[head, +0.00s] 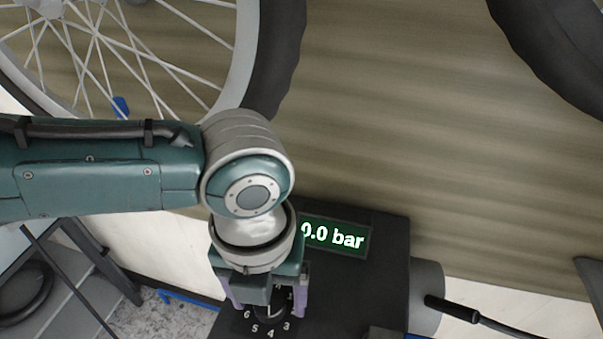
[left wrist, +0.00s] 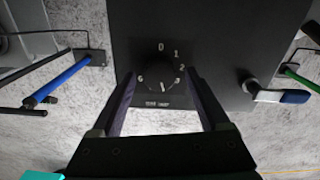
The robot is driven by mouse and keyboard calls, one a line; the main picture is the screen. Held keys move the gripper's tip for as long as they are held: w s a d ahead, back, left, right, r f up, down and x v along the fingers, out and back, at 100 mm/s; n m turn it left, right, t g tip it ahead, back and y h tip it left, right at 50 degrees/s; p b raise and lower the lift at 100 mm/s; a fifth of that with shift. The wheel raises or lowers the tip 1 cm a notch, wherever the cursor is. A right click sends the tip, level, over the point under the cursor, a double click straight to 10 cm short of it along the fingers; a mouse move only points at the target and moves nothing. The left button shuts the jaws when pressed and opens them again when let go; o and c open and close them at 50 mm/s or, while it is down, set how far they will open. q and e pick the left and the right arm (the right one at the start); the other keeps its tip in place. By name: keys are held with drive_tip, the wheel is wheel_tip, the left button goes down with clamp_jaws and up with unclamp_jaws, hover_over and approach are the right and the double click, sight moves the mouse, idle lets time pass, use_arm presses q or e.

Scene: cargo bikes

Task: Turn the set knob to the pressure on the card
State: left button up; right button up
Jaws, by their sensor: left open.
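The black set knob (left wrist: 158,72) sits on a dark panel in the left wrist view, ringed by white numbers with 0 at the top. A short pale mark shows on its lower part. In the head view the knob (head: 270,312) is partly hidden under my gripper. My left gripper (head: 265,302) is open, with its fingers on either side of the knob; I cannot tell whether they touch it. Both fingers also show in the left wrist view (left wrist: 160,84). A green-lit display (head: 336,236) reads "0.0 bar", its left edge partly covered. The card is not visible.
The dark pump box (head: 375,285) has a grey cylinder (head: 427,297) and black hose on its right. A spoked wheel (head: 245,60) stands at upper left. Blue-handled (left wrist: 62,78) and green-handled (left wrist: 300,78) tools flank the box. A blue-and-white lever (left wrist: 280,95) is at its right edge.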

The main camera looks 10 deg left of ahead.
use_arm(q)
wheel_tip(320, 180, up, 10)
drive_tip(key=p, duration=0.1)
drive_tip(key=shift+p, duration=0.3)
drive_tip(key=shift+f, duration=0.1)
